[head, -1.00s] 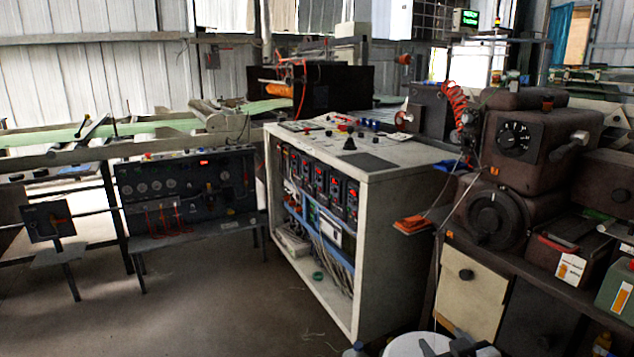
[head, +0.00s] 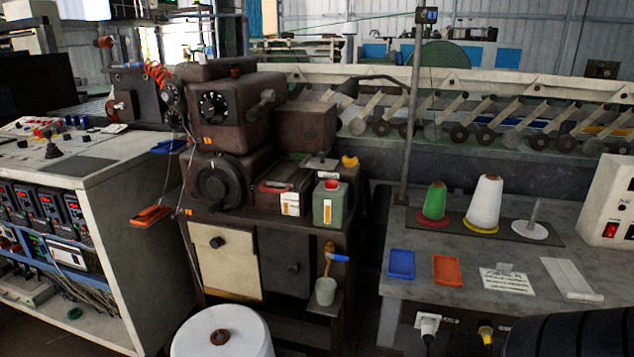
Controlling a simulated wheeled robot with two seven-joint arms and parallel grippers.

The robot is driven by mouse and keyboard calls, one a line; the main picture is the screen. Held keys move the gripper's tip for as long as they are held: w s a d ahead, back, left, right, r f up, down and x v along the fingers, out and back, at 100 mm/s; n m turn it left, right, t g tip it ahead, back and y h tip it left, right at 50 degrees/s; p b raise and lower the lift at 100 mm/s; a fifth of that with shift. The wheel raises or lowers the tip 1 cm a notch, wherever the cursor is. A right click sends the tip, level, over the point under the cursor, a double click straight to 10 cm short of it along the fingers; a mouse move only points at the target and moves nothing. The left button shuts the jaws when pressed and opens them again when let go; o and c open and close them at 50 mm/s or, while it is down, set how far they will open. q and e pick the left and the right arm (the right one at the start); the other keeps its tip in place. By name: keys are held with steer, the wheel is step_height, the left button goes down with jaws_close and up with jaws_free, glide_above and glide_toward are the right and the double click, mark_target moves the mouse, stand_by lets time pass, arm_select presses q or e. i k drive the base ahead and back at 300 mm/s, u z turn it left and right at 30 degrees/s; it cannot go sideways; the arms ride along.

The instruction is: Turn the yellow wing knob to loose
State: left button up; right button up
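A small yellow knob (head: 349,162), which looks like the wing knob, sits on top of a dark box at the right end of the brown machine (head: 232,112). It is small here, and its exact turn and any markings cannot be read. It stands just behind and right of a green box with a red top (head: 328,202). Neither of my grippers shows in the head view, so nothing of mine is seen near the knob.
A white round drum (head: 222,335) stands in front of the machine. A grey table (head: 470,270) at the right bears thread cones (head: 485,205), blue and orange trays and a pole. A control cabinet (head: 120,200) stands left. A dark ribbed object (head: 570,335) fills the bottom right.

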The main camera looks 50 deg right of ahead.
mark_target(350, 162)
steer(key=z, duration=0.45)
steer(key=k, duration=0.15)
steer(key=u, duration=2.3)
steer(key=k, duration=1.45)
steer(key=z, duration=1.8)
